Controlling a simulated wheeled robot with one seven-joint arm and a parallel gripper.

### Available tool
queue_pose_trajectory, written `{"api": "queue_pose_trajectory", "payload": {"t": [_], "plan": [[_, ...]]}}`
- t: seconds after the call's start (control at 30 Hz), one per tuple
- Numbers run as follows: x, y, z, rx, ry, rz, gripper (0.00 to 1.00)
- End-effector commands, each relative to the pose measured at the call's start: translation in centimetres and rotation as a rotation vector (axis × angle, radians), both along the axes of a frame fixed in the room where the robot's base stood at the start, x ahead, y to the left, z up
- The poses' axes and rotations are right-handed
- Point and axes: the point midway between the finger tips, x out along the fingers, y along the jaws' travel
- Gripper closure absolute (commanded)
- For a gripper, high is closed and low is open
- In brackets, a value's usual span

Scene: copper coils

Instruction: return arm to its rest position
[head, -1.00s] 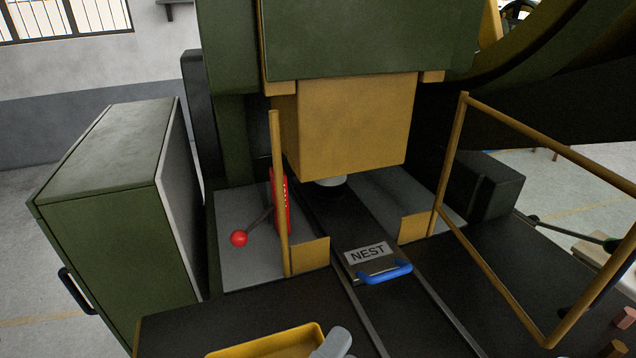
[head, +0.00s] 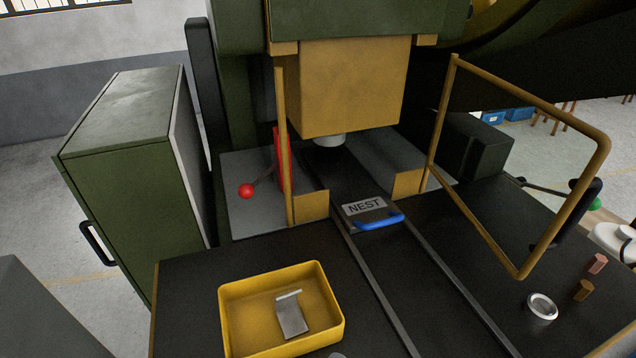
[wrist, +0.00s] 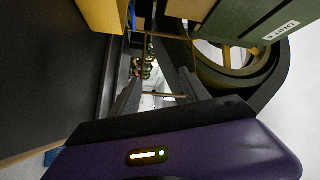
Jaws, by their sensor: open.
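My gripper (wrist: 160,90) shows in the wrist view, its two dark fingers apart with nothing between them. Past the fingertips there is machinery and a bright gap. The fingers cannot be made out in the head view. In the head view the press has a yellow ram (head: 350,88) above a dark slide, and a plate marked NEST (head: 364,207) with a blue handle (head: 379,221) lies on the slide.
A yellow tray (head: 333,333) holds a grey metal piece (head: 292,315). A red-knobbed lever (head: 246,191) stands left of the slide. An open yellow guard frame (head: 565,120) stands at right. A white ring (head: 542,306) and two small copper-coloured pieces (head: 590,275) lie at right.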

Motion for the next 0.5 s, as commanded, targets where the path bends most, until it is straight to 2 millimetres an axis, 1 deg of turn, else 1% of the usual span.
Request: {"api": "queue_pose_trajectory", "payload": {"t": [0.03,0.17,0.27,0.37,0.4,0.47,0.5], "plan": [[-0.9,-0.2,-0.8,-0.027,0.032,0.021,0.46],[-3.5,-1.0,-3.3,-0.115,0.127,0.083,0.46],[-6.0,-2.4,-5.4,-0.212,0.217,0.147,0.46],[-9.0,-4.5,-7.6,-0.353,0.324,0.232,0.46],[-10.2,-5.7,-8.4,-0.418,0.366,0.270,0.46],[-11.8,-7.5,-9.3,-0.520,0.426,0.327,0.46],[-12.7,-8.8,-9.7,-0.591,0.461,0.362,0.46]]}}
